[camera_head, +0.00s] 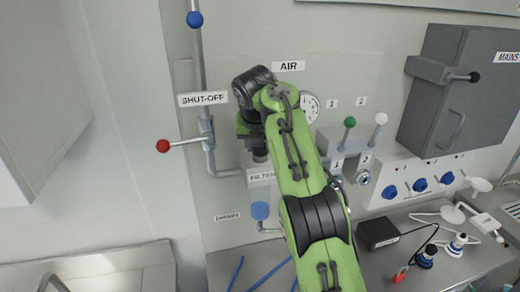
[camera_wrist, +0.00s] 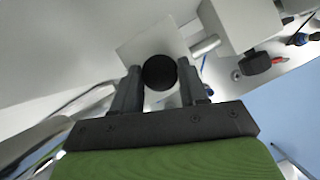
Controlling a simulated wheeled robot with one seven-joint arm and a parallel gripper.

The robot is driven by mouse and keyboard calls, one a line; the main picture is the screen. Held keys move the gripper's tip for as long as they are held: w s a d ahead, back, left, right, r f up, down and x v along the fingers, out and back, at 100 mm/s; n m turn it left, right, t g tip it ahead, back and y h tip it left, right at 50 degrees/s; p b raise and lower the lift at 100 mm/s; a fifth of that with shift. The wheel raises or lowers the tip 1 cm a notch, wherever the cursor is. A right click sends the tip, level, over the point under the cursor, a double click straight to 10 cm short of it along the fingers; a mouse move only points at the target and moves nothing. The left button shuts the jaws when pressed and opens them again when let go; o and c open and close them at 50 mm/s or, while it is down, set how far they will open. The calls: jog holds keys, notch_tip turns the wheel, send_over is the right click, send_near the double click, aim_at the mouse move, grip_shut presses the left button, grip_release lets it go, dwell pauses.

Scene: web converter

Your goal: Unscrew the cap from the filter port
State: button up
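The round black cap (camera_wrist: 159,72) shows from above in the wrist view, on the pale block of the filter port (camera_wrist: 135,45). My gripper (camera_wrist: 160,80) has one finger on the left and one on the right of the cap. The fingers stand about a cap's width apart; I cannot tell whether they touch it. In the head view my gripper (camera_head: 259,153) points down just above the block labelled FILTER (camera_head: 262,176), under the AIR sign. The cap is hidden there by my gripper and arm.
A red-knobbed shut-off lever (camera_head: 163,146) and its vertical pipe (camera_head: 209,150) stand left of my gripper. A blue-bowled drain part (camera_head: 260,211) hangs below the filter. Green- and white-knobbed levers (camera_head: 349,122) and a grey mains box (camera_head: 463,90) are to the right.

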grip_shut()
jog(key=n, duration=0.1)
jog(key=n+y, duration=0.1)
jog(key=shift+d+n+y, duration=0.25)
jog(key=shift+n+y, duration=0.05)
jog(key=shift+n, duration=0.1)
jog(key=shift+a+n+y, duration=0.1)
jog(key=shift+n+y, duration=0.2)
jog(key=shift+n, duration=0.4)
jog(key=shift+o, duration=2.3)
grip_release()
